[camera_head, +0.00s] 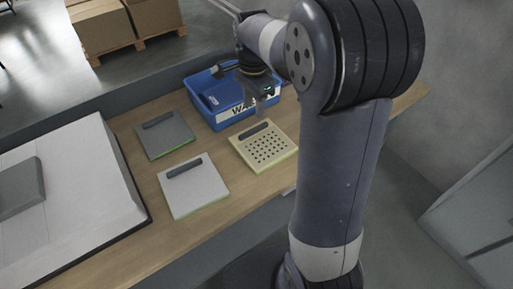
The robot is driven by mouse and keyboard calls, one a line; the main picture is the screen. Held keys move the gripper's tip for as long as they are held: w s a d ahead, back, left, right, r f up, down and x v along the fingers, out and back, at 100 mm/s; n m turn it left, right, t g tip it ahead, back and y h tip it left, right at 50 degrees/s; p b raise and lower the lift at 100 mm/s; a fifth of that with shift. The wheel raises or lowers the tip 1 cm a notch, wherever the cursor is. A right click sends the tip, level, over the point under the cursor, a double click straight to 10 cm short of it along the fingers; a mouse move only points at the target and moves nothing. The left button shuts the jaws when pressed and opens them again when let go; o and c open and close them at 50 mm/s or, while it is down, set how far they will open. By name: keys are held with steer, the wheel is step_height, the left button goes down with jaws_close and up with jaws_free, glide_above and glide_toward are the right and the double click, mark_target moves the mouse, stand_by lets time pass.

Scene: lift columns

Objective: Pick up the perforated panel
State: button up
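The perforated panel (268,148) is a cream square plate with rows of dark holes and a dark bar handle along its far left edge. It lies flat on the wooden table (140,185), in front of the blue bin. My gripper (262,108) hangs above the table, in front of the bin and just beyond the panel's far edge in the picture. It appears apart from the panel. Its fingers are small and dark, and I cannot tell whether they are open or shut.
A dark grey panel (166,141) and a light grey panel (196,195), each with a dark handle, lie to the left. The blue bin (203,107) has a partly hidden white label and a blue item inside. A large white slab (75,215) stands at the far left.

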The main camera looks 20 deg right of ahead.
mark_target(253, 129)
steer(key=f, duration=0.9)
steer(key=shift+w+f+p, duration=0.2)
steer(key=shift+w+p, duration=0.05)
steer(key=shift+p, duration=0.05)
jaws_close()
